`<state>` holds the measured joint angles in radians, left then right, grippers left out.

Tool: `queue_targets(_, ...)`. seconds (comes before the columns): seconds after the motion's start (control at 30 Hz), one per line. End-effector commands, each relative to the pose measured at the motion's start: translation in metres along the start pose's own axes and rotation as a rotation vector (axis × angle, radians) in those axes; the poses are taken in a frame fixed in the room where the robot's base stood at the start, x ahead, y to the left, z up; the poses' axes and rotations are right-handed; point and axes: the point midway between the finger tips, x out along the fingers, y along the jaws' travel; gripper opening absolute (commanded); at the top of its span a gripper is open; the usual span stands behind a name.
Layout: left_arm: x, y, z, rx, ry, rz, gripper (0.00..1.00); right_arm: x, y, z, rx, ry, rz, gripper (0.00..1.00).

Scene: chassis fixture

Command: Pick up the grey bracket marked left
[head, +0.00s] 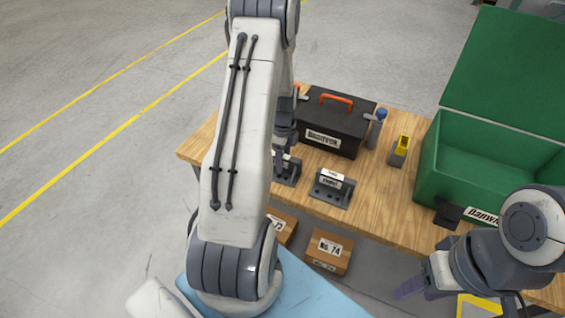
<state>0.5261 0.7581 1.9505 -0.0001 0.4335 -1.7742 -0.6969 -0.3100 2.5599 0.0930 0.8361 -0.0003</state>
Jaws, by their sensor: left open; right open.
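Two dark grey brackets with white labels stand near the front edge of the wooden table. The left one (288,171) is partly hidden behind my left arm, and its label is too covered to read. The other bracket (331,190) stands to its right in full view; its label is too small to read surely. My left gripper (281,157) is open and points down at the left bracket, very close to it; I cannot tell whether it touches. My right gripper (408,289) is open and empty, low in front of the table, far from both brackets.
A black toolbox (340,122) with an orange handle stands behind the brackets. A blue-topped item (376,128) and a yellow-and-grey item (399,151) are to its right. An open green crate (432,165) fills the table's right. Cardboard boxes (329,252) sit below the table edge.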

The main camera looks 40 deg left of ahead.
Motion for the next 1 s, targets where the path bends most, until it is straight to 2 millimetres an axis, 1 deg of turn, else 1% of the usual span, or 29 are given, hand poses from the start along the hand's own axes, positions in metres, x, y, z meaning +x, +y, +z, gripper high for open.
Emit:
queue_targets(0.1, 0.0045, 0.0000, -0.0002, 0.000, 0.000, 0.000, 0.64, -0.0009, -0.0001, 0.0000, 0.000, 0.000, 0.000, 0.50)
queue_targets(0.27, 0.0045, -0.0002, -0.0002, 0.000, 0.000, -0.001, 0.64, -0.0005, 0.0000, 0.0001, 0.000, 0.000, 0.000, 0.50)
queue_targets(0.37, 0.0044, -0.0002, -0.0002, 0.000, 0.000, -0.001, 0.29, -0.0005, 0.0000, 0.0001, 0.000, 0.000, 0.000, 0.50)
queue_targets(0.4, 0.0044, -0.0002, -0.0002, 0.000, 0.000, -0.001, 0.14, -0.0005, 0.0000, 0.0001, 0.000, 0.000, 0.000, 0.50)
queue_targets(0.43, 0.0044, -0.0002, -0.0002, 0.000, 0.000, -0.001, 0.03, -0.0005, 0.0000, 0.0001, 0.000, 0.000, 0.000, 0.50)
queue_targets(0.47, 0.0043, -0.0002, -0.0002, 0.000, 0.000, -0.001, 0.00, -0.0005, 0.0000, 0.0001, 0.000, 0.000, 0.000, 0.50)
queue_targets(1.0, 0.0039, -0.0003, -0.0001, 0.000, 0.000, -0.001, 0.00, -0.0006, 0.0000, 0.0000, 0.000, 0.000, 0.000, 0.50)
